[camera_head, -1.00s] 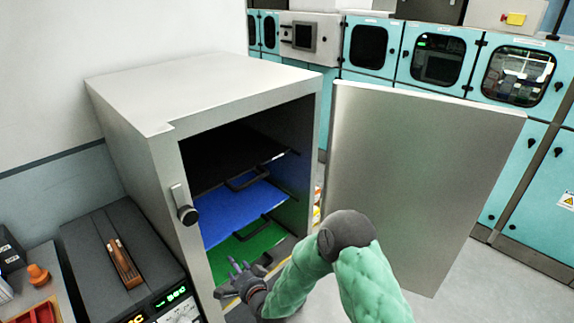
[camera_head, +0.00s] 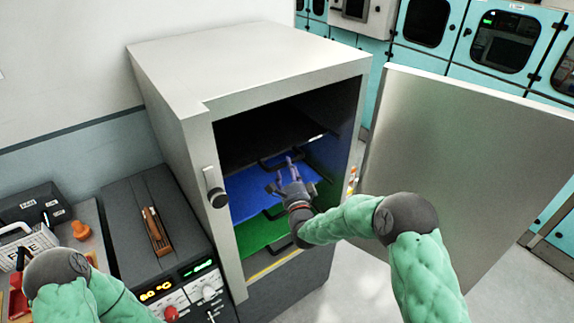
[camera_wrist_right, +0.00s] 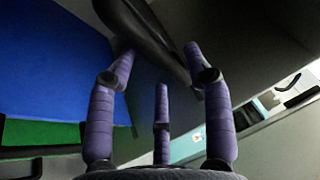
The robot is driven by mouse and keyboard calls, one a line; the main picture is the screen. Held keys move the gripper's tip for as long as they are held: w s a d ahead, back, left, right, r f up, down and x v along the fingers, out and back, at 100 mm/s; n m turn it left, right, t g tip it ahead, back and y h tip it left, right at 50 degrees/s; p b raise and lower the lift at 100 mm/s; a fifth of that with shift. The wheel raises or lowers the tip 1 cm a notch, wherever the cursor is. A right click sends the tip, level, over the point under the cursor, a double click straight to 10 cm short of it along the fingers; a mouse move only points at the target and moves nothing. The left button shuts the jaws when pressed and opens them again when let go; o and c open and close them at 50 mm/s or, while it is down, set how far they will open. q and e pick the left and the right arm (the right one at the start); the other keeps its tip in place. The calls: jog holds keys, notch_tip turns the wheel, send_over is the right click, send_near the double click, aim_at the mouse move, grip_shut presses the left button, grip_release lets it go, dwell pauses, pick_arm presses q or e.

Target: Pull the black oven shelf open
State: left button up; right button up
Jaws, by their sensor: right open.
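The black oven shelf (camera_head: 265,135) is the top shelf inside the grey oven (camera_head: 250,75), whose door is swung open to the right. Its dark handle (camera_head: 280,158) is at the shelf's front edge. My right gripper (camera_head: 290,172) is at the oven mouth, just below and in front of this handle, with its purple fingers open. In the right wrist view the black handle (camera_wrist_right: 150,32) lies close ahead of the spread fingertips; I cannot tell whether they touch. My left gripper is out of view; only my left arm shows at the lower left.
A blue shelf (camera_head: 245,187) and a green shelf (camera_head: 262,232) sit below the black one. The open oven door (camera_head: 460,165) stands right of my right arm. A dark instrument box (camera_head: 135,225) with a display stands left of the oven.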

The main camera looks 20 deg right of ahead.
jog(key=shift+w+r, duration=0.2)
jog(key=shift+w, duration=1)
jog(key=shift+d, duration=0.1)
grip_shut()
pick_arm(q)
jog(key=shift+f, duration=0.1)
